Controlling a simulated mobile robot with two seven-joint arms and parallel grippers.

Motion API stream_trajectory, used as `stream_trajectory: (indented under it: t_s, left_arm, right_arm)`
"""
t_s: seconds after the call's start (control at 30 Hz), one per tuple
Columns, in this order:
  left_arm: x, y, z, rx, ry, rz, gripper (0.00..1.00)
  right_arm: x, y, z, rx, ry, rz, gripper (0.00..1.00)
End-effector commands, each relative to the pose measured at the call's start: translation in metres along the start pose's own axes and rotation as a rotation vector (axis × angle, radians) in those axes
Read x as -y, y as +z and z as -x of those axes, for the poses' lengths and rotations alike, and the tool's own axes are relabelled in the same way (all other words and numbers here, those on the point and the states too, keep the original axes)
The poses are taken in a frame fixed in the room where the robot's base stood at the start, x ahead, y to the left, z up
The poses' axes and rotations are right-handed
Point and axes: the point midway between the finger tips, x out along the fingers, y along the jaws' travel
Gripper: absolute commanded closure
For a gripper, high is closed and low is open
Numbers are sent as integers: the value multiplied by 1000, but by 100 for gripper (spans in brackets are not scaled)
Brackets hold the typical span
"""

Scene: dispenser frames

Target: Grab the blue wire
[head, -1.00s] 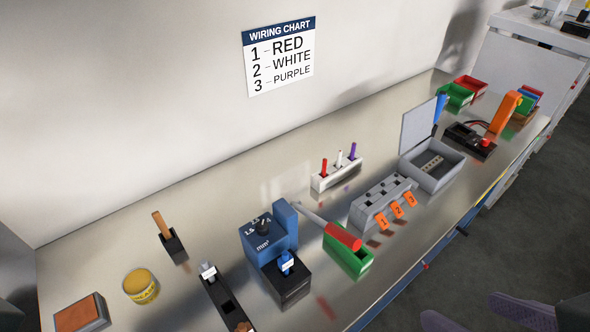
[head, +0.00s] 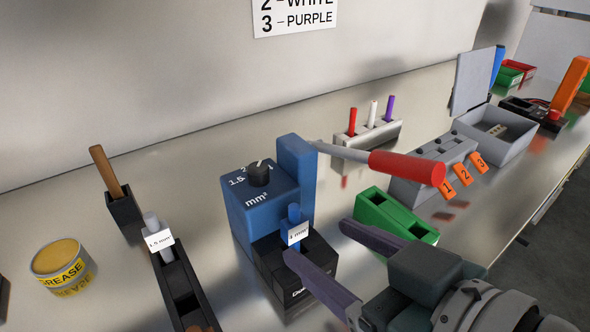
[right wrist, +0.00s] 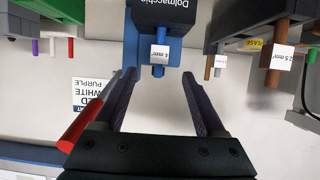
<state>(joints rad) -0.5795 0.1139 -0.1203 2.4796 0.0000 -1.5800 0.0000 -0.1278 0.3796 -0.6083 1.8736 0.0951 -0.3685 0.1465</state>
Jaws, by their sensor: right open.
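The blue wire (head: 294,214) stands upright in the black front block (head: 272,262) of a blue machine with a dial, and carries a white tag marked in mm². It also shows in the right wrist view (right wrist: 158,71). My right gripper (head: 317,240) is open and empty at the front right of the wire, with one finger close in front of the black block. In the right wrist view the wire appears in line with the gap between the two fingertips (right wrist: 159,76), beyond them. My left gripper is out of view.
A red-handled lever (head: 405,167) sticks out right of the blue machine (head: 262,200), above a green holder (head: 385,217). A black rack (head: 180,285) with a tagged grey wire stands left.

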Motion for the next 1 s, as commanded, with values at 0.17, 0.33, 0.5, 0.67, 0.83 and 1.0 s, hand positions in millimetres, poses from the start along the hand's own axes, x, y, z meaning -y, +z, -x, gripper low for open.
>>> stream_trajectory:
  t_s: [0.17, 0.33, 0.5, 0.67, 0.83, 1.0]
  left_arm:
    - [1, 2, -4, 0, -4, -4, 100]
    - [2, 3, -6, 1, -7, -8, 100]
    - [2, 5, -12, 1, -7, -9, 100]
    - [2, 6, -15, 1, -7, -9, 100]
    - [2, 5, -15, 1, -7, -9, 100]
    - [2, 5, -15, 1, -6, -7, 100]
  right_arm:
    - [0, -1, -23, -1, 0, -1, 28]
    - [0, 1, -37, 1, 0, -1, 28]
    - [-2, 4, -63, 0, 0, -1, 28]
    - [-1, 3, -77, 1, 0, -1, 28]
    - [-1, 3, -78, 2, 0, -1, 28]
    - [-2, 3, -78, 2, 0, -1, 39]
